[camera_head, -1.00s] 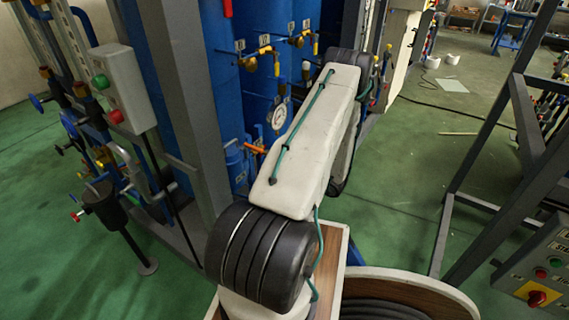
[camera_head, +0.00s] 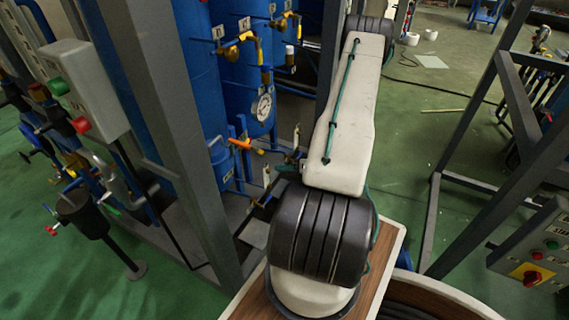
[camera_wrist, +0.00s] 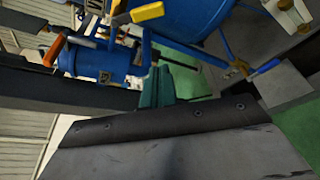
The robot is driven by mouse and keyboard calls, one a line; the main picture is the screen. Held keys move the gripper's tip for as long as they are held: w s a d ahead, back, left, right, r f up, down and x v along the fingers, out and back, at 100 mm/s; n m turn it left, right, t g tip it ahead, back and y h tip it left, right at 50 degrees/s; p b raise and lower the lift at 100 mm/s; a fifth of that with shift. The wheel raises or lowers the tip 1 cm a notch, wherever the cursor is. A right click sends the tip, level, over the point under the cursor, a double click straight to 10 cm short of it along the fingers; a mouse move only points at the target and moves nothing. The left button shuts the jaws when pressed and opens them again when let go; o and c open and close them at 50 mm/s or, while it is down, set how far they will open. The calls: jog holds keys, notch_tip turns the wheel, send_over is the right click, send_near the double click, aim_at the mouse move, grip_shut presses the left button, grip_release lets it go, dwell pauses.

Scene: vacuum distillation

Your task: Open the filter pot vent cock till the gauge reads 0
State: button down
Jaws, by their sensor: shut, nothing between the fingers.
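The filter pot appears to be the small blue vessel (camera_head: 222,160) low beside the tall blue tanks. An orange lever handle (camera_head: 240,144), which looks like its vent cock, sits near its top. A round white gauge (camera_head: 262,106) is above and right of it; its needle is too small to read. The wrist view shows a small blue flanged pot (camera_wrist: 100,62) with an orange handle (camera_wrist: 52,50) at its left. My gripper (camera_wrist: 157,86) shows there as teal tips beyond its dark housing, shut and empty, right of the pot and apart from the orange handle.
A grey steel post (camera_head: 165,130) stands left of the pot. A yellow-handled valve (camera_wrist: 147,11) lies above the pot in the wrist view. Button boxes are at left (camera_head: 82,90) and right (camera_head: 535,250).

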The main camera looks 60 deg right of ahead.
aim_at(259, 151)
jog(key=x, duration=0.9)
jog(key=shift+s+d+r, duration=0.1)
jog(key=shift+d+r, duration=1.25)
jog(key=shift+d, duration=0.3)
